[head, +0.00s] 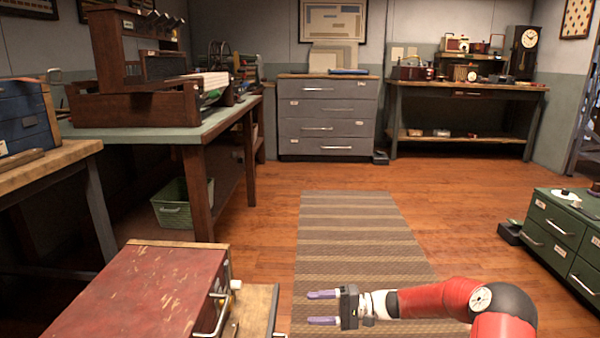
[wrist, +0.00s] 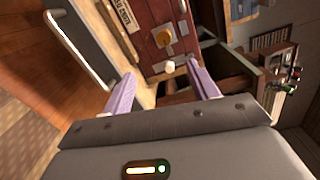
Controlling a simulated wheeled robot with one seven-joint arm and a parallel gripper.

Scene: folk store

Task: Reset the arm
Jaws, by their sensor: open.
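My gripper (head: 322,308) is at the bottom middle of the head view, above the striped rug. Its two purple fingers point left and stand apart with nothing between them. In the wrist view the open gripper (wrist: 160,95) also shows, its fingers spread in front of a red wooden front with a round brass-coloured piece. My red and black arm reaches in from the lower right of the head view. The scuffed red box (head: 140,295) sits left of the gripper, with a clear gap between them.
A striped rug (head: 350,235) lies on open wooden floor. A green drawer cabinet (head: 562,240) stands at the right. A grey drawer cabinet (head: 328,117) and a workbench (head: 465,88) stand at the back. A green-topped table (head: 150,128) is at the left, with a green basket (head: 175,210) beneath.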

